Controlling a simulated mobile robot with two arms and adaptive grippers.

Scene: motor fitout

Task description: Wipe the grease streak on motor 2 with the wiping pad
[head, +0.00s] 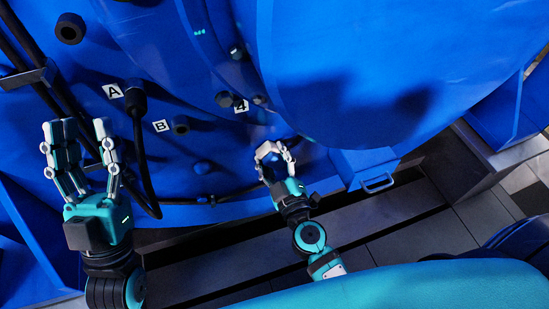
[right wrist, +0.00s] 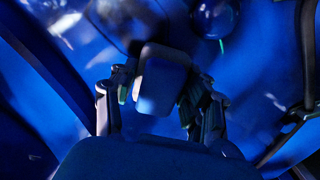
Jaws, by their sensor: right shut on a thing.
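My right gripper (head: 273,150) is low against the blue motor housing (head: 200,70), below the "4" label, with its fingers curled in. In the right wrist view, my right gripper (right wrist: 160,85) is shut on a dark rounded block, which I take for the wiping pad (right wrist: 162,78). The pad is in front of a blurred blue surface; I cannot tell whether it touches it. My left gripper (head: 76,125) is open and empty, fingers up, at the left. I cannot make out a grease streak or a "2" label.
A dark cable with a plug (head: 136,100) hangs by label A (head: 112,91), close to my left gripper. A socket (head: 181,126) is beside label B (head: 161,126). A large blue rounded casing (head: 350,70) overhangs at right. A handle (head: 378,183) juts out below it.

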